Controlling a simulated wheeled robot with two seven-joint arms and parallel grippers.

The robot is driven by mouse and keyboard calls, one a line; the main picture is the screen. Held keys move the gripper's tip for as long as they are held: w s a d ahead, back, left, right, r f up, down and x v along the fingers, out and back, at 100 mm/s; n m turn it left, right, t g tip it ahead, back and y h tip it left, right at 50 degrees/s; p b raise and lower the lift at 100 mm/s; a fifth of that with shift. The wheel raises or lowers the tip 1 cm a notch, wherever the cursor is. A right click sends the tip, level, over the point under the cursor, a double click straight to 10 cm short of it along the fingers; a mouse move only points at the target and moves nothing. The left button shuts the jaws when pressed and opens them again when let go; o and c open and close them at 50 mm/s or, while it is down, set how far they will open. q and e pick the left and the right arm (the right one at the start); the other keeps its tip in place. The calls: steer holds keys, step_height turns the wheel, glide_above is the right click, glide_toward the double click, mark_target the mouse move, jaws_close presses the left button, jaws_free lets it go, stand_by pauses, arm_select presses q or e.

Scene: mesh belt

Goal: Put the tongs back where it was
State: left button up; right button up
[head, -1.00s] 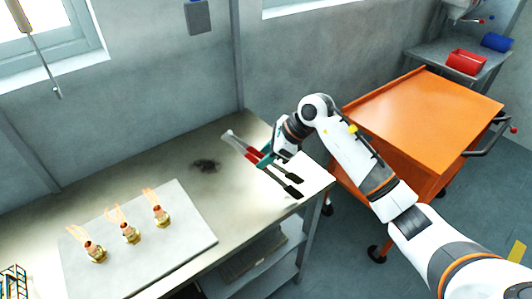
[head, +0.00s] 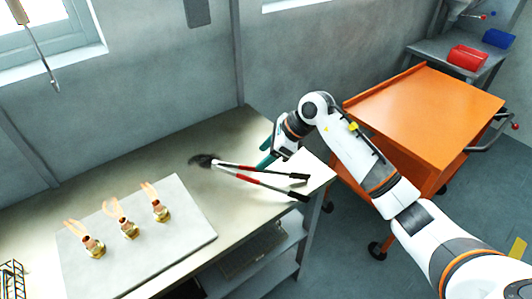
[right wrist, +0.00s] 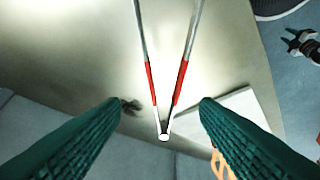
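The tongs (head: 240,175) have grey arms, red sections and long black handles. They appear to lie on the metal bench, spread in a narrow V, handles toward its right end and joined end by a dark smudge (head: 202,160). In the right wrist view the tongs (right wrist: 151,80) run from the joined end up out of the frame. My right gripper (head: 267,158) is above and behind the tongs, apart from them. Its two green fingers (right wrist: 160,106) are wide apart with nothing gripped between them. My left gripper is not in view.
A pale board (head: 190,237) on the bench (head: 150,160) holds three brass fittings (head: 129,229) with orange, flame-like tops. An orange cart (head: 425,110) stands right of the bench. A wall stands behind. The bench between board and wall is largely clear.

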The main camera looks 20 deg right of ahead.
steer(key=b+v, duration=0.1)
steer(key=v, duration=1.2)
steer(key=shift+a+r+b, duration=0.25)
steer(key=shift+a+b, duration=0.05)
steer(key=shift+b, duration=0.05)
steer(key=shift+w, duration=0.15)
